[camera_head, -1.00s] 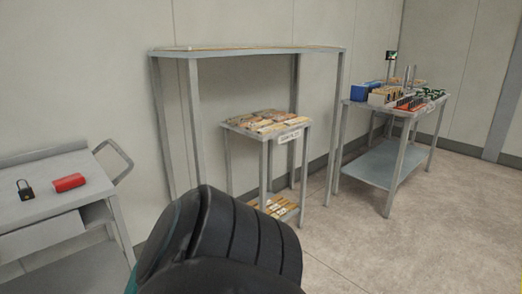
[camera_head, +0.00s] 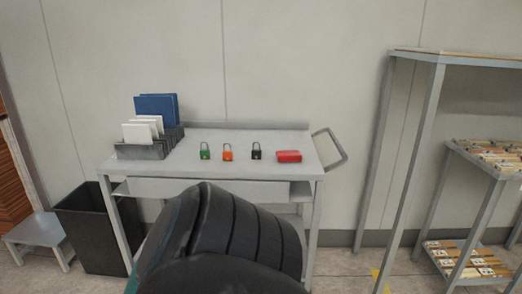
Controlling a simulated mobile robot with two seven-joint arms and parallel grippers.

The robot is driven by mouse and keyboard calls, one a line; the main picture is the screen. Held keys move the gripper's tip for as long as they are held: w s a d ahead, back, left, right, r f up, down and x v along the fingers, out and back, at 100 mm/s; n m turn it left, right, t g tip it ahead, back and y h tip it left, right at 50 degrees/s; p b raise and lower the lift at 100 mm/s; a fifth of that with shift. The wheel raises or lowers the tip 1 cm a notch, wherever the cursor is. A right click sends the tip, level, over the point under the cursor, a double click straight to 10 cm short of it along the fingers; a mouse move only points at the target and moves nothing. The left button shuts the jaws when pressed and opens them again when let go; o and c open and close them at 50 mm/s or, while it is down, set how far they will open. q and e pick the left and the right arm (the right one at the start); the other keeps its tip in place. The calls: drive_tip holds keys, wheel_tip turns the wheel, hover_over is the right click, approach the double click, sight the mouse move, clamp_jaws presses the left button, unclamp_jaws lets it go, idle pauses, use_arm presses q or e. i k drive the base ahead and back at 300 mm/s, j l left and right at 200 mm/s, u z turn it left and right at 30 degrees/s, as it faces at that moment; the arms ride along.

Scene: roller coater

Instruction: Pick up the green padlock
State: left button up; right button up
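The green padlock (camera_head: 205,152) stands upright on the top of a grey metal cart (camera_head: 188,140), left of the middle of the picture. An orange padlock (camera_head: 227,153) stands just to its right. A black padlock (camera_head: 256,151) stands further right, and a red case-like object (camera_head: 288,156) lies beside it. Nothing covers the green padlock. A dark part of my own body fills the lower middle and hides part of the cart's lower front. Neither of my grippers shows in this view.
A rack with blue and white folders or cards (camera_head: 150,150) stands on the cart's left end. A black bin (camera_head: 90,232) and a low grey step (camera_head: 40,236) are left of the cart. The cart's handle (camera_head: 330,148) sticks out right. A tall shelf frame (camera_head: 432,110) stands at right.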

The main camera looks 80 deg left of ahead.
sight(204, 154)
drive_tip(key=u, duration=3)
